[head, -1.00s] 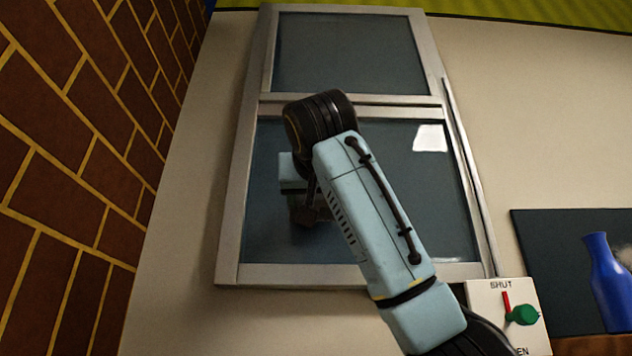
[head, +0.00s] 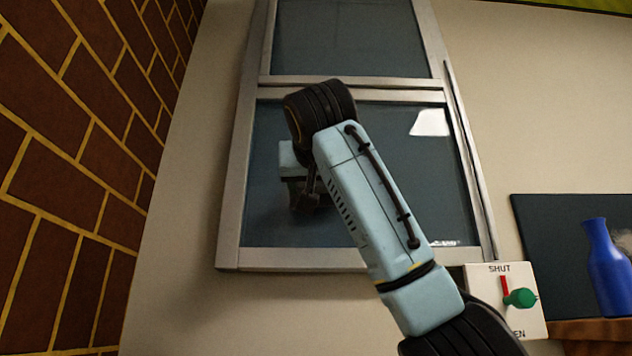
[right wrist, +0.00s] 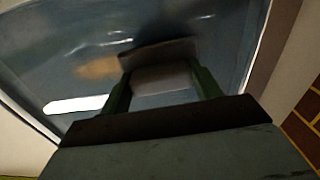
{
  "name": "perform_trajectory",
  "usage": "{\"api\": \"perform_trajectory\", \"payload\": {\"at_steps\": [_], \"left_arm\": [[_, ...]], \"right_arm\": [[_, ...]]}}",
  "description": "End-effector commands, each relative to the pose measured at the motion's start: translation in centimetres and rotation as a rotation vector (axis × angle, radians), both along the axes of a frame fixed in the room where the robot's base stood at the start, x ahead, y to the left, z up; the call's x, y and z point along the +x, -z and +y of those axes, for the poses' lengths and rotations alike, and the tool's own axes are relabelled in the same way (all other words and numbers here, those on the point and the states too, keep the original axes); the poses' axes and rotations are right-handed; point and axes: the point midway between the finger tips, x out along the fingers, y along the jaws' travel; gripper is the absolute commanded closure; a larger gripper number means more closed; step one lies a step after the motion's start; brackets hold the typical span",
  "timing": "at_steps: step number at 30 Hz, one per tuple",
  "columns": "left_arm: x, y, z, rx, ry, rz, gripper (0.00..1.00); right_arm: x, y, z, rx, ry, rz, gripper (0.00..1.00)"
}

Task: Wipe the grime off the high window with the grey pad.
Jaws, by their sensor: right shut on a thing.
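The high window (head: 236,200) has a pale metal frame with an upper and a lower dark pane. My right arm reaches up in front of the lower pane. My right gripper (head: 308,195) is small and dark there, partly behind my own arm. In the right wrist view its green fingers (right wrist: 162,84) are shut on the grey pad (right wrist: 160,60). The pad lies at the glass, but full contact cannot be told. A blurred brownish smear (right wrist: 98,67), which looks like grime, shows on the pane left of the pad. My left gripper is not in view.
A white switch plate (head: 482,300) with a green knob and red mark sits below right of the window. A blue vase (head: 608,270) stands on a wooden ledge at right. A brick wall (head: 70,190) rises at left.

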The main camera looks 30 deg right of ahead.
Motion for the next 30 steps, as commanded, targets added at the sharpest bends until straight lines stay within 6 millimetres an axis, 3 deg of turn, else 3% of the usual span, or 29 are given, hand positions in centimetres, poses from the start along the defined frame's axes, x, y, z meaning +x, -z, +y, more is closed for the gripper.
{"api": "perform_trajectory", "payload": {"at_steps": [30], "left_arm": [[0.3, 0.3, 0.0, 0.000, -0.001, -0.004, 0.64]], "right_arm": [[1.0, 0.0, -1.3, 0.000, 0.000, -0.001, 0.55]]}}
